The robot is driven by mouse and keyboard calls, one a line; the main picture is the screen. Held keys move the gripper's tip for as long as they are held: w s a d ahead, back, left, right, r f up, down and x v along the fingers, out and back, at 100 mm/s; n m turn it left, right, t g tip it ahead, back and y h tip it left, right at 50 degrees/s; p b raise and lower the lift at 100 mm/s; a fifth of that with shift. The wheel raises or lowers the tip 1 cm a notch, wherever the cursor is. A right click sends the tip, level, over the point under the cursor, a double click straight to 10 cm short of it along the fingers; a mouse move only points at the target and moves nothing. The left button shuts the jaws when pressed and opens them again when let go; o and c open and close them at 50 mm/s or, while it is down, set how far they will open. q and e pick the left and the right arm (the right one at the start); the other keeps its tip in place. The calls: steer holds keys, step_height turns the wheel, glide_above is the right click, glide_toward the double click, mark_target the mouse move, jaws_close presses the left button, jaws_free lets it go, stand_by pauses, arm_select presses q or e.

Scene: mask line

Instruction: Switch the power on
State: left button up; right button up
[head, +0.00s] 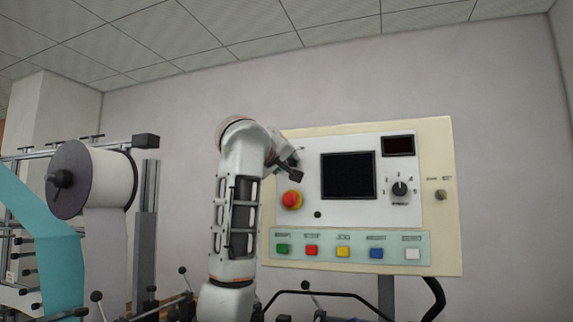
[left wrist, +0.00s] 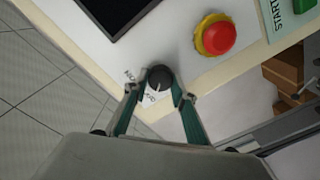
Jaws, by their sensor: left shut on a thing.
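The control panel (head: 365,264) is a cream board on the back wall side with a white face. My left arm comes up in front of its left edge, and my left gripper (head: 288,171) is at the panel's upper left. In the left wrist view my left gripper (left wrist: 157,93) has its two fingers on either side of a round black power knob (left wrist: 160,77) with a pale pointer line, and is shut on it. Small lettering beside the knob is partly covered. In the head view the gripper hides the knob. My right gripper is in neither view.
A red emergency stop button (head: 291,199) on a yellow base is just below the gripper. A black screen (head: 348,176), numbered dial (head: 399,188) and row of coloured buttons (head: 343,252) share the panel. A white roll (head: 108,178) stands left.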

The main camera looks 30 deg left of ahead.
arm_select(q)
steer(key=shift+m+b, duration=0.4)
steer(key=shift+m, duration=0.6)
steer(key=shift+m+b, duration=0.3)
steer(key=shift+m, duration=0.6)
steer(key=m, duration=0.2)
steer(key=shift+m+b, duration=0.3)
steer(key=shift+m, duration=0.6)
steer(key=m, duration=0.2)
steer(key=shift+m, duration=0.4)
steer(key=m, duration=0.3)
steer(key=shift+h+b, duration=0.3)
steer(key=shift+b, duration=0.05)
steer(key=shift+m, duration=1)
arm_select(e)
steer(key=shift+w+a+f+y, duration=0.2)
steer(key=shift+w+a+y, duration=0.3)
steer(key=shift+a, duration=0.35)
arm_select(q)
steer(key=shift+d, duration=0.1)
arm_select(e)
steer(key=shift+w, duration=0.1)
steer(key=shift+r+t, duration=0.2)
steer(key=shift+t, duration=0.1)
